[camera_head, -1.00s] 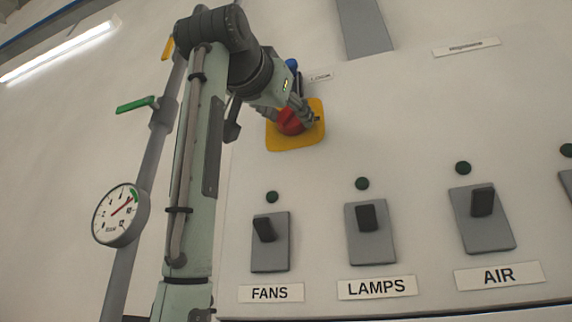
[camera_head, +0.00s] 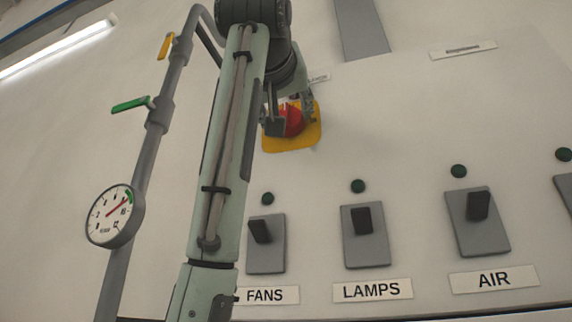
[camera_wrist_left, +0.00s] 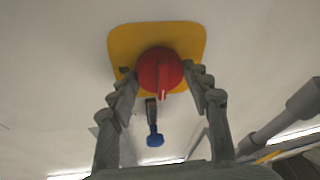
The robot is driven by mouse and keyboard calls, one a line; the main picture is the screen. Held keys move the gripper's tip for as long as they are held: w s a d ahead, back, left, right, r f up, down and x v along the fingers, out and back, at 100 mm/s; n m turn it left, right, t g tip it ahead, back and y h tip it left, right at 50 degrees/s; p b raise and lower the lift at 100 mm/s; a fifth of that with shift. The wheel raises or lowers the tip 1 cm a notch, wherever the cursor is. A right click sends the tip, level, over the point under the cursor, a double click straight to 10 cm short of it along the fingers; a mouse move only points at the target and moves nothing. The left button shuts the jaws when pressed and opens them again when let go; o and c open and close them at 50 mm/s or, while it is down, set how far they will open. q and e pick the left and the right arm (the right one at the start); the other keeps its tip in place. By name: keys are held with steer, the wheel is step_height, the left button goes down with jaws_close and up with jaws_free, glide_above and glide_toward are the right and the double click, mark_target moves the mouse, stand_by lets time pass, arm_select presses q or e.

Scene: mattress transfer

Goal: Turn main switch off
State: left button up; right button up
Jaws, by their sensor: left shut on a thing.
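The main switch appears to be the round red knob (camera_head: 293,121) on a yellow plate (camera_head: 290,145), high on the pale panel. In the left wrist view the red knob (camera_wrist_left: 158,66) has a white mark at its lower edge, and the yellow plate (camera_wrist_left: 185,36) is behind it. My left gripper (camera_head: 290,112) is at the knob, one finger on each side, shut on it. The wrist view shows the fingers (camera_wrist_left: 161,82) flanking the knob. Part of the knob is hidden behind the fingers in the head view. My right gripper is not in view.
Below are the FANS (camera_head: 266,245), LAMPS (camera_head: 365,237) and AIR (camera_head: 477,223) switches with dark green lamps above. At left, a pipe carries a gauge (camera_head: 115,216), a green lever (camera_head: 131,104) and a yellow lever (camera_head: 166,46). A blue-ended part (camera_wrist_left: 154,139) is near the knob.

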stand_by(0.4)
arm_select(q)
steer(key=o, duration=1.2)
steer(key=shift+c, duration=0.2)
steer(key=v, duration=1.2)
steer(key=shift+w+r, duration=0.1)
steer(key=x, duration=1.2)
